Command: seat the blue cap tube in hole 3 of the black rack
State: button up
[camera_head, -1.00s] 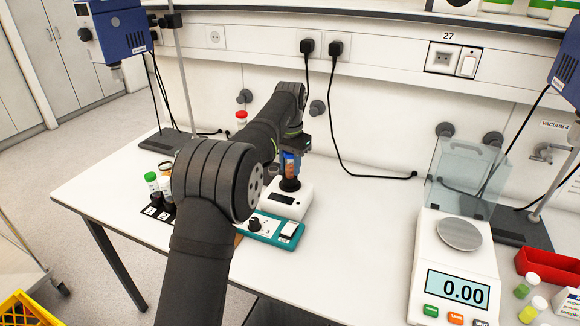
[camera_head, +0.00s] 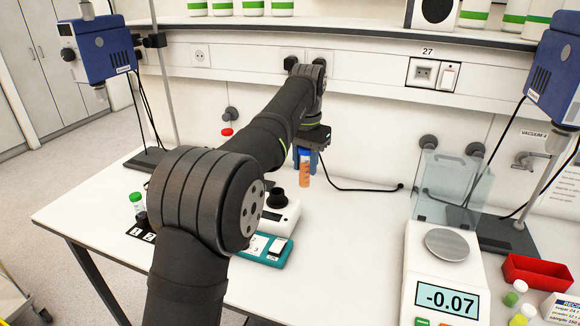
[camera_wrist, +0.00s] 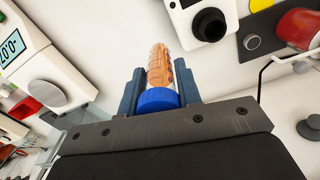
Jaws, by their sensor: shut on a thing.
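My gripper (camera_wrist: 158,76) is shut on the blue cap tube, which holds orange liquid. In the wrist view the blue cap (camera_wrist: 157,100) lies near the palm and the tube body (camera_wrist: 160,66) points away between the fingers. In the head view the tube (camera_head: 305,174) hangs about upright, cap up, in the air above and right of the white mixer. The black rack (camera_head: 131,231) is at the left of the table, mostly hidden behind my arm. White number labels 1 and 2 show on it; hole 3 is hidden. A green-capped tube (camera_head: 137,204) stands there.
The white mixer (camera_head: 285,221) with its black cup (camera_head: 277,198) stands by a teal device (camera_head: 273,256). At right are the balance (camera_head: 447,263), reading -0.07, and a red tray (camera_head: 540,273). The table between mixer and balance is clear.

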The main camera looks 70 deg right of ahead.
jog(key=shift+s+a+r, duration=0.15)
jog(key=shift+s+r, duration=0.15)
jog(key=shift+s, duration=0.15)
jog(key=shift+w+a, duration=0.1)
jog(key=shift+w, duration=0.1)
jog(key=w+a+f+n, duration=0.2)
jog(key=w+a+f, duration=0.2)
jog(key=w, duration=0.8)
jog(key=w+a+f+n, duration=0.2)
jog(key=w+a+f, duration=0.3)
jog(key=w, duration=0.7)
jog(key=w+a+f+n, duration=0.2)
jog(key=w+a+f, duration=0.2)
jog(key=w, duration=0.9)
jog(key=shift+a+f, duration=0.2)
jog(key=shift+a, duration=0.15)
jog(key=shift+f, duration=2.1)
jog(key=o, duration=1.1)
